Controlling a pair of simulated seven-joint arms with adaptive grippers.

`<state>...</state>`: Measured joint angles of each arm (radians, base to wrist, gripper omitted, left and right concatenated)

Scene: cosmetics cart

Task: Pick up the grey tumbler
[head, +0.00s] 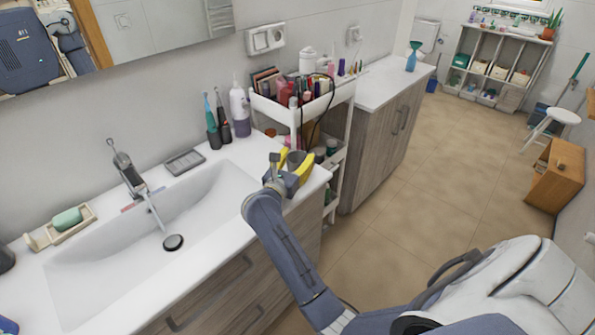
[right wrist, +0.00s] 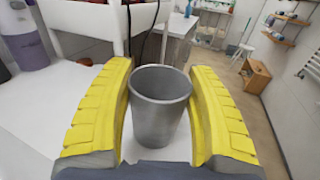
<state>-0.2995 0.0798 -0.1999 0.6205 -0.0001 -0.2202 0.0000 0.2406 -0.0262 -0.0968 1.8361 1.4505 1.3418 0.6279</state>
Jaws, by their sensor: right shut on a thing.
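The grey tumbler (right wrist: 160,112) stands upright between the yellow fingers of my right gripper (right wrist: 163,108) in the right wrist view. The fingers close on its left and right sides. In the head view the same right gripper (head: 294,167) is at the right end of the white sink counter, with the tumbler (head: 297,158) partly hidden between its fingers. Whether the tumbler's base touches the counter is hard to tell. My left gripper is not in view.
A white cart (head: 339,97) loaded with cosmetics stands just beyond the counter's end. A purple-and-white bottle (head: 240,110) and electric toothbrushes (head: 213,128) stand by the wall, left of the gripper. A grey soap tray (head: 185,162) lies near the faucet (head: 128,172).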

